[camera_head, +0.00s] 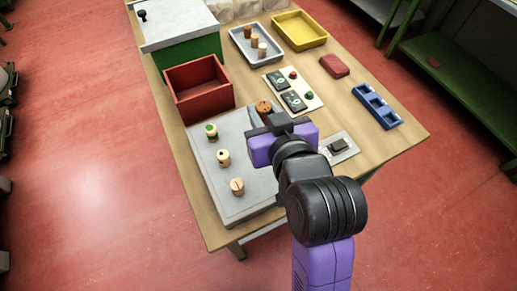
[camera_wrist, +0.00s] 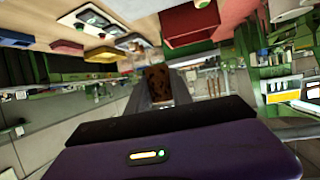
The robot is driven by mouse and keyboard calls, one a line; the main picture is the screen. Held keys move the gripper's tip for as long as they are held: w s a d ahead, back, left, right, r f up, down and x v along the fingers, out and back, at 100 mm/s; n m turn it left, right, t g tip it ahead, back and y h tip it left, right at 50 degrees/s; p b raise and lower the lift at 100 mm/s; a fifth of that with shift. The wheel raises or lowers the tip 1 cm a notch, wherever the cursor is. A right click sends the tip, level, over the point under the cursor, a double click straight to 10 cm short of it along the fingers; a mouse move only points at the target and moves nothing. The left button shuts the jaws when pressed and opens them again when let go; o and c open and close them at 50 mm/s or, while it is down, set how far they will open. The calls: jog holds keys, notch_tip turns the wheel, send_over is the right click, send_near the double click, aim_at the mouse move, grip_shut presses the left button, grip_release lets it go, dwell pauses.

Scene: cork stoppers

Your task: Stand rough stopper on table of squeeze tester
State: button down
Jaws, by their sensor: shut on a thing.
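The rough stopper (camera_head: 263,107) is brown with dark pits and shows just beyond my gripper (camera_head: 270,122) in the head view. In the wrist view the rough stopper (camera_wrist: 158,82) sits between the two grey fingers of my gripper (camera_wrist: 160,92), which is shut on it. The gripper is over the far right part of a grey slab (camera_head: 206,194); its height above the slab is hard to judge. I cannot tell for sure which device is the squeeze tester. A panel (camera_head: 312,101) with two dark display units and red and green buttons lies beyond the gripper.
Three marked stoppers (camera_head: 223,157) stand along the slab's left side. A red open box (camera_head: 199,88), a grey tray (camera_head: 234,37) of stoppers, a yellow tray (camera_head: 299,42), a red block (camera_head: 335,66), a blue compartment holder (camera_head: 377,105) and a small plate (camera_head: 350,151) with a dark block surround it.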

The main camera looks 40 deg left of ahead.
notch_tip(320, 180, down, 16)
jog(key=shift+r, duration=0.1)
dwell(0.4)
jog(key=c, duration=1.1)
grip_release()
jog(key=shift+c, duration=0.2)
jog(key=shift+r+p, duration=0.15)
jog(key=shift+p, duration=0.15)
jog(key=b+v, duration=0.2)
jog(key=v, duration=1)
jog(key=shift+d+f, duration=0.1)
jog(key=shift+f, duration=0.1)
